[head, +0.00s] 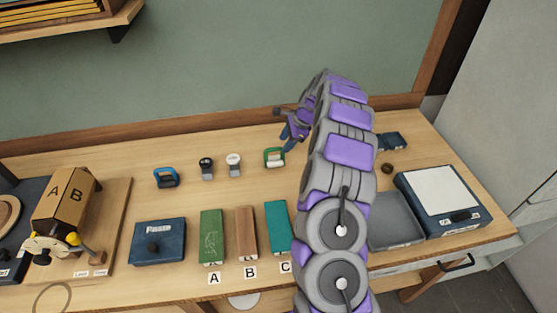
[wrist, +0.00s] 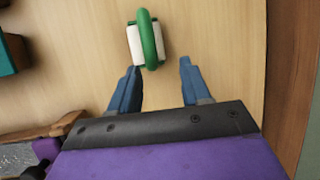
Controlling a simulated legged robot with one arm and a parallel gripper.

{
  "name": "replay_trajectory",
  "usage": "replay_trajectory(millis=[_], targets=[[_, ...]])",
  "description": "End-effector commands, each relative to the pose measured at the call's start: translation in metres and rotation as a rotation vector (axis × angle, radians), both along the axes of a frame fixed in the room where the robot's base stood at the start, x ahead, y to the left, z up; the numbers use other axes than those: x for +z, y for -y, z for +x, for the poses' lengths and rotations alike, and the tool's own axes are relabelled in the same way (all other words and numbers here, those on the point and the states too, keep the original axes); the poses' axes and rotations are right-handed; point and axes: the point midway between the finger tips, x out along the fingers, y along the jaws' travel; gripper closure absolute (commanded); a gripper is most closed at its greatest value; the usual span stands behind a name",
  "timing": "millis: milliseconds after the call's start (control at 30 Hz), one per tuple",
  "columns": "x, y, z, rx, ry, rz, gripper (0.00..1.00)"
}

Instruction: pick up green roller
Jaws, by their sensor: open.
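The green roller (head: 274,157), with a green handle and a white roller body, lies on the wooden workbench. It also shows in the wrist view (wrist: 150,40) at the top centre, beyond my fingertips and nearer the left finger's line. My gripper (head: 288,140) has blue fingers and is above the bench, close to the roller's upper right in the head view. In the wrist view my gripper (wrist: 158,66) is open with nothing between its fingers. I cannot tell whether the left fingertip touches the roller.
A blue-handled tool (head: 166,177) and two small black-based tools (head: 206,168) stand left of the roller. Green, brown and teal blocks (head: 212,237) lie in front, by labels A, B and C. A grey tray (head: 395,222) is right of my arm. Bench around the roller is clear.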

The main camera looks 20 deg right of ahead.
Motion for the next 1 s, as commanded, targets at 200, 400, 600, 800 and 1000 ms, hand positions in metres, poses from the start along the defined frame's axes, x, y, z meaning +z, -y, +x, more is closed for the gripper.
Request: replay_trajectory(millis=[200,400,600,800,1000], targets=[[-0.031,-0.019,0.005,0.005,-0.004,-0.006,0.53],[-0.038,-0.013,0.008,0.002,-0.002,0.002,0.53],[-0.039,-0.009,0.007,0.003,-0.004,0.007,0.62],[-0.037,-0.015,0.008,0.003,-0.001,0.000,0.81],[-0.036,-0.019,0.008,0.004,-0.002,-0.005,1.00]])
